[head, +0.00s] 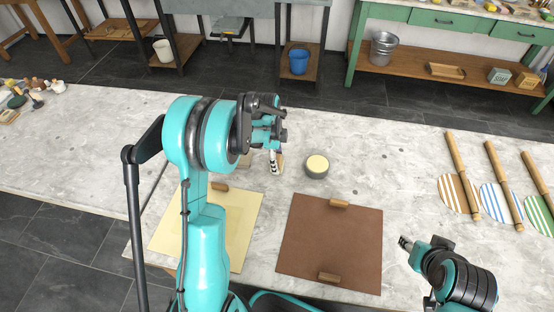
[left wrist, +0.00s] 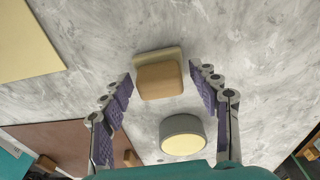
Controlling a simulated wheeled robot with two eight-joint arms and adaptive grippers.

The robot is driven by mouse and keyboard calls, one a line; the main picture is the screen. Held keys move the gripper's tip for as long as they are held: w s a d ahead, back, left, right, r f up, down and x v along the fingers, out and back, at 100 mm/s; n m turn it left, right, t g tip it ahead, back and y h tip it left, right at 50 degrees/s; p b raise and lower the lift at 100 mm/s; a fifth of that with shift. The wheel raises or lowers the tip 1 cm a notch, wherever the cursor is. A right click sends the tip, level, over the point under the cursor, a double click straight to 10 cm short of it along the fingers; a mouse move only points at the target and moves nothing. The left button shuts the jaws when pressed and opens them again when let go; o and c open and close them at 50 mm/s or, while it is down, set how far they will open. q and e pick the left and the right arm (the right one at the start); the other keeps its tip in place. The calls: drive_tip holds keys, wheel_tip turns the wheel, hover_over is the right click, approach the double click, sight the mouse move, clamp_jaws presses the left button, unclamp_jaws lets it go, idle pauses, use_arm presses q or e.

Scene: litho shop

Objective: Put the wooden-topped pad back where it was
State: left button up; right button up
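The wooden-topped pad (left wrist: 160,80), a rounded wooden block on a pale base, sits on the stone-grey counter in the left wrist view. It lies between the spread fingers of my left gripper (left wrist: 161,76), with a gap on either side. My left gripper is open and empty above it. In the head view my left gripper (head: 275,160) hangs over the counter and hides most of the pad. My right gripper (head: 404,243) is at the lower right, away from the pad; its fingers are too small to judge.
A grey round tin (head: 317,166) with a cream top stands right of the left gripper. A brown board (head: 325,245) with wooden handles and a cream board (head: 245,225) lie in front. Rolling-pin-like wooden rods (head: 462,175) with striped discs lie at right.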

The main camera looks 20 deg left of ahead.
use_arm(q)
drive_tip(key=shift+r+p, duration=0.35)
drive_tip(key=shift+r, duration=0.2)
wheel_tip(320, 180, up, 10)
drive_tip(key=a+p, duration=0.1)
drive_tip(key=p, duration=0.3)
drive_tip(key=s+d+r+n+t+y, duration=0.1)
drive_tip(key=s+d+r+n+t, duration=0.2)
drive_tip(key=s+d+r+n, duration=0.45)
drive_tip(key=s+d+r+n+t, duration=0.1)
drive_tip(key=s+d+n+t, duration=0.1)
drive_tip(key=s+n, duration=0.5)
drive_tip(key=shift+s+d+r+t, duration=0.3)
drive_tip(key=shift+s+t, duration=0.6)
drive_tip(key=shift+s, duration=2.1)
drive_tip(key=shift+f+n, duration=0.1)
drive_tip(key=shift+n, duration=0.15)
